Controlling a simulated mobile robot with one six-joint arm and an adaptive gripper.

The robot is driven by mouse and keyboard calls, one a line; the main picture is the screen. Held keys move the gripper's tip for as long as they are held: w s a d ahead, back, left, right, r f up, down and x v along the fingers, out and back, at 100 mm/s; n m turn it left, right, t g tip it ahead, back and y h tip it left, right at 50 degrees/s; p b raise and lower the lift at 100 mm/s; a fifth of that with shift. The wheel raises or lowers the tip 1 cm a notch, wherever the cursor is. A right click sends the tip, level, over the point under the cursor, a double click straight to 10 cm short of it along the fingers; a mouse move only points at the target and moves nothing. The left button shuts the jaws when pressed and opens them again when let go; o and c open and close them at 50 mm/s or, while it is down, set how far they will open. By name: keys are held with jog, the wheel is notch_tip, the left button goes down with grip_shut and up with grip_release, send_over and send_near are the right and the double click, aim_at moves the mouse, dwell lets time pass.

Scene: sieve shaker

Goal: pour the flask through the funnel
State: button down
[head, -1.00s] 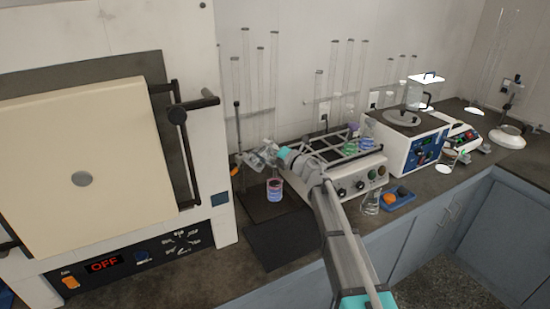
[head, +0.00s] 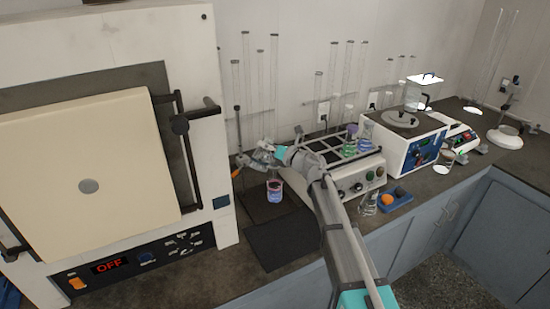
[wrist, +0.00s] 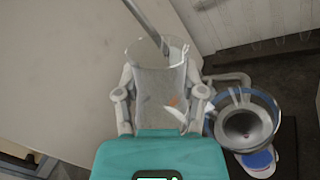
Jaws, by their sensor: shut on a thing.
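My gripper (wrist: 160,106) is shut on a clear glass flask (wrist: 158,72), with one finger on each side of its wall. The flask looks empty or nearly so; its contents are hard to make out. In the wrist view the funnel (wrist: 243,124) sits in a ring to the right of the flask, and the two are apart sideways. A beaker (wrist: 258,160) with blue and pinkish colour shows below the funnel. In the head view the beaker (head: 274,191) stands upright on the bench under my gripper; the flask and funnel overlap there and are hard to separate.
A thin stand rod (wrist: 143,20) runs close to the flask's mouth. The furnace (head: 85,155) stands at the left. A shaker with a rack (head: 355,178) and small flasks is close on the right. A dark mat (head: 280,240) in front is clear.

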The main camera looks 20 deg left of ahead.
aim_at(257, 163)
jog(key=shift+s+a+f+n, duration=0.1)
jog(key=shift+s+f+n, duration=0.15)
jog(key=shift+f+n, duration=0.15)
jog(key=f+b, duration=0.1)
jog(key=s+f+n+b, duration=0.1)
jog(key=f+n+b, duration=0.1)
jog(key=shift+s+a+f, duration=0.15)
jog(key=shift+s+a, duration=0.1)
jog(key=shift+s+a+f+n+h+b, duration=0.25)
jog(key=shift+s+f+n+b, duration=0.35)
jog(key=shift+n, duration=0.4)
jog(key=shift+s+a+f+n, duration=0.15)
jog(key=shift+s+n, duration=0.3)
jog(key=shift+n, duration=0.45)
